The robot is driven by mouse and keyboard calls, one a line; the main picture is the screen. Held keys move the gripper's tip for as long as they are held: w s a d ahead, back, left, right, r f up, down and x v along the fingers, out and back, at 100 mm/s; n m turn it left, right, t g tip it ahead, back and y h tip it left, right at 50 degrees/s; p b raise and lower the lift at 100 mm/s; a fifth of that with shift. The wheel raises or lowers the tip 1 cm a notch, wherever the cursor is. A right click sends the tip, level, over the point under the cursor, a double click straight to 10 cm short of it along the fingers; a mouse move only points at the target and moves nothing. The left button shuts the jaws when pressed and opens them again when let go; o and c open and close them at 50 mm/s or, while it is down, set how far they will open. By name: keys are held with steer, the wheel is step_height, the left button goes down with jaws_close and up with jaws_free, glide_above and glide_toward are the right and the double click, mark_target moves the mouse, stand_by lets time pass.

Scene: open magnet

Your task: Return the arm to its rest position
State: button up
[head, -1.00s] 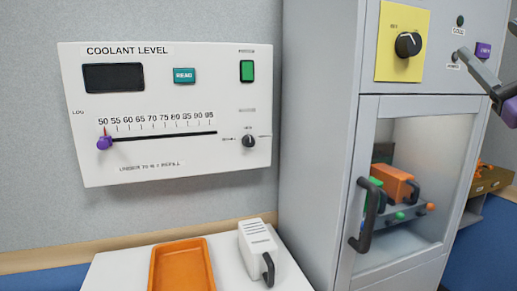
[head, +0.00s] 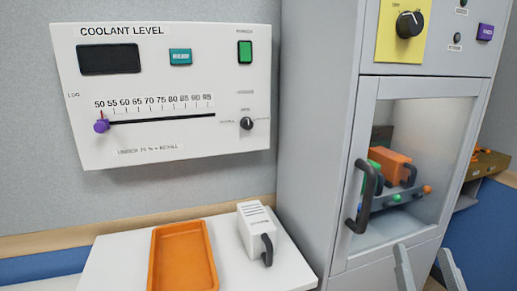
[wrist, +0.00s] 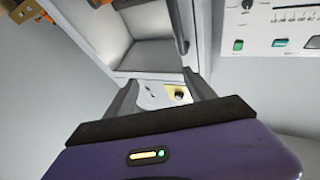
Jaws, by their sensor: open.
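My gripper (head: 427,258) shows at the lower right of the head view as two grey fingers, spread apart with nothing between them. They stand in front of the lower part of the grey cabinet (head: 318,140). In the wrist view the gripper (wrist: 163,88) is also open and empty, with its purple body across the bottom. The cabinet and its yellow plate with a black knob (wrist: 178,93) show beyond the fingers. The rest of my arm is out of the head view.
The cabinet's glass door (head: 420,150) is closed, with a black handle (head: 364,198); orange and green items are behind it. The coolant level panel (head: 170,135) hangs on the wall. An orange tray (head: 184,258) and a white block with a black handle (head: 256,225) are on the white table (head: 115,262).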

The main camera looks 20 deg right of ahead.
steer(key=s+a+f+n+g+y, duration=0.3)
steer(key=s+a+f+y, duration=0.2)
steer(key=s+a+f, duration=0.3)
steer(key=s+a+f+n+g+y, duration=0.3)
steer(key=s+a+f, duration=0.5)
steer(key=s+f, duration=0.3)
steer(key=s+y, duration=0.1)
steer(key=s, duration=0.2)
steer(key=shift+s+a+f+y, duration=0.35)
steer(key=shift+y, duration=0.05)
steer(key=shift+c, duration=0.2)
